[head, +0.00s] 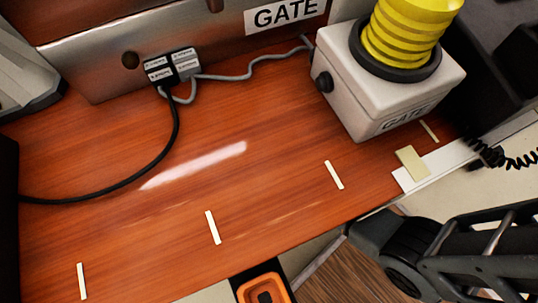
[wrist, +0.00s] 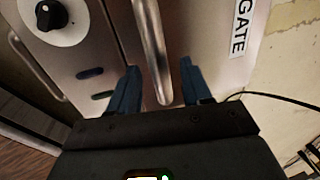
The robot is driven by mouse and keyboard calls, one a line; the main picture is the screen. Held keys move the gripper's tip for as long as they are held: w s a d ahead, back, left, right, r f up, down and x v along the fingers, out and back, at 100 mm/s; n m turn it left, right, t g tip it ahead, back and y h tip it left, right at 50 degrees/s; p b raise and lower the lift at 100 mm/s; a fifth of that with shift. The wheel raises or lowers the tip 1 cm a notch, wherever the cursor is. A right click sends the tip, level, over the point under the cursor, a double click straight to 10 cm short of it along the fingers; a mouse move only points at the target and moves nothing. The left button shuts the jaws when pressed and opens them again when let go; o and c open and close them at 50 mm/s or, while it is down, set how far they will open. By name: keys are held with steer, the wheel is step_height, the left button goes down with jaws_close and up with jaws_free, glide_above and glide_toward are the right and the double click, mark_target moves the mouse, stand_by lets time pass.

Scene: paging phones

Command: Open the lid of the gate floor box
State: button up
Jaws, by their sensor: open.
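In the wrist view, my gripper (wrist: 159,64) is open, with its two blue fingers apart. A rounded metal bar handle (wrist: 153,50) runs between the fingers in the picture; I cannot tell whether they touch it. To its right is a pale metal panel (wrist: 205,40) with a GATE label (wrist: 240,30). To its left is another panel with a black knob (wrist: 50,15) and a second metal handle (wrist: 35,65). I cannot tell for sure which part is the floor box lid. The head view does not show my gripper, only my arm at lower right.
In the head view, a wooden desk (head: 270,150) carries a grey box (head: 365,105) with a yellow bellows top (head: 405,35). A metal unit labelled GATE (head: 285,14), with cables, stands behind. An orange-rimmed square (head: 265,290) is below the desk's front edge. The mid desk is clear.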

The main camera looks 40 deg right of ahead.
steer(key=shift+f, duration=0.1)
steer(key=shift+c, duration=0.5)
jaws_close()
